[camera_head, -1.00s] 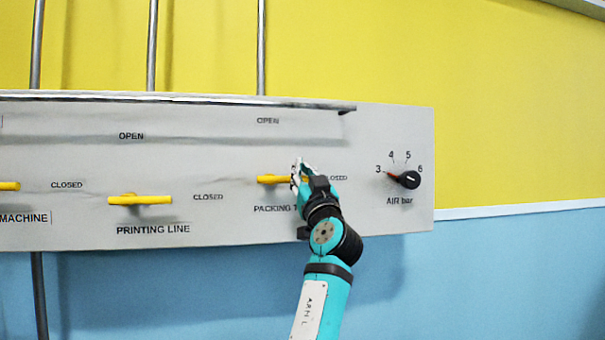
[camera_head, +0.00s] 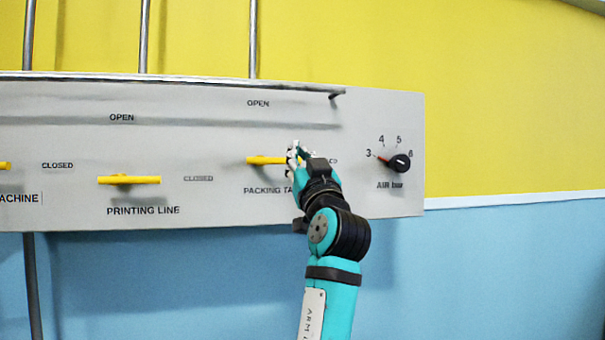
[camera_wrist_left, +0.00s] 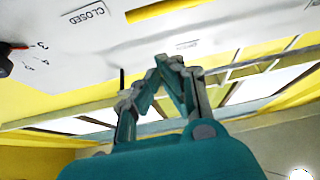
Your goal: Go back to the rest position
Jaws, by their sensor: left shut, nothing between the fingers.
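My left gripper (camera_head: 295,152) is in front of the right part of the grey valve panel (camera_head: 220,215), its fingertips near the yellow packing handle (camera_head: 262,160). In the left wrist view the left gripper (camera_wrist_left: 165,62) has its fingertips together with nothing between them. A yellow handle (camera_wrist_left: 160,9) crosses the top of that view, apart from the fingertips. In the head view the packing handle lies level, and my gripper hides its right end and part of the lettering. My right gripper is not in view.
The yellow printing line handle (camera_head: 130,180) lies level; another yellow handle (camera_head: 5,165) is cut off at the left edge. A black air dial (camera_head: 399,162) sits on the panel's right. Pipes (camera_head: 253,40) rise above the panel. The wall right of the panel is clear.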

